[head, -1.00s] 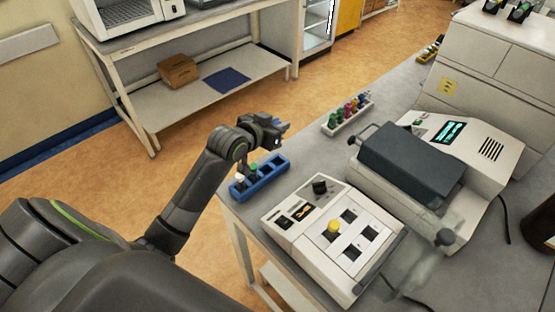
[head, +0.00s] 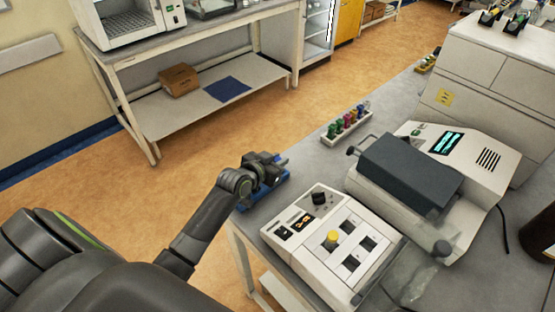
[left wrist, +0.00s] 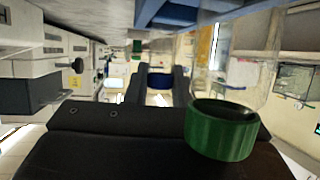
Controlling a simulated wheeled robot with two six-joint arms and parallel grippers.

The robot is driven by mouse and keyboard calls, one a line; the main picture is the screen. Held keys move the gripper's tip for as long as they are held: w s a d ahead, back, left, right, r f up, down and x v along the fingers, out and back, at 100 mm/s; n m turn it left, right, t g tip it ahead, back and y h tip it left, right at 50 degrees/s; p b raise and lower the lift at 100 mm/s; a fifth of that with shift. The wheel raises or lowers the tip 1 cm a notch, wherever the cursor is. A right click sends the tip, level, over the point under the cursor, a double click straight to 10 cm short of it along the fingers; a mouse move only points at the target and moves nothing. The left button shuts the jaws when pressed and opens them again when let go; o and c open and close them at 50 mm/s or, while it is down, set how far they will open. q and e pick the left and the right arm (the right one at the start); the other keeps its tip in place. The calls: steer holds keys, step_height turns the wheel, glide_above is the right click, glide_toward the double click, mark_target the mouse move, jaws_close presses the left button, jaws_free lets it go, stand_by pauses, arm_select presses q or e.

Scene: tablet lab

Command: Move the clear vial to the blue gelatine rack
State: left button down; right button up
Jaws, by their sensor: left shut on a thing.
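My left gripper (head: 280,162) is low over the blue gelatine rack (head: 279,186) at the bench's left edge, covering much of it. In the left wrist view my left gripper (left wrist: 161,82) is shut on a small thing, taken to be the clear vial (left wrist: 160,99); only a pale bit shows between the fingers. Whether it touches the rack is hidden. A vial with a green cap (left wrist: 222,130) stands close to the wrist camera, beside the gripper. Part of the blue rack (left wrist: 190,12) shows at the top there. My right gripper is not in view.
A pale rack of coloured vials (head: 347,126) lies farther back. A larger machine with a dark lid (head: 408,172) is to the right. Some bench between them is clear.

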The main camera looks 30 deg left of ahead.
arm_select(q)
steer(key=c, duration=1.3)
jaws_free()
steer(key=shift+f, duration=0.1)
steer(key=shift+o, duration=0.2)
steer(key=shift+r, duration=0.2)
steer(key=b+v, duration=0.1)
steer(key=v, duration=1.1)
steer(key=shift+f, duration=0.1)
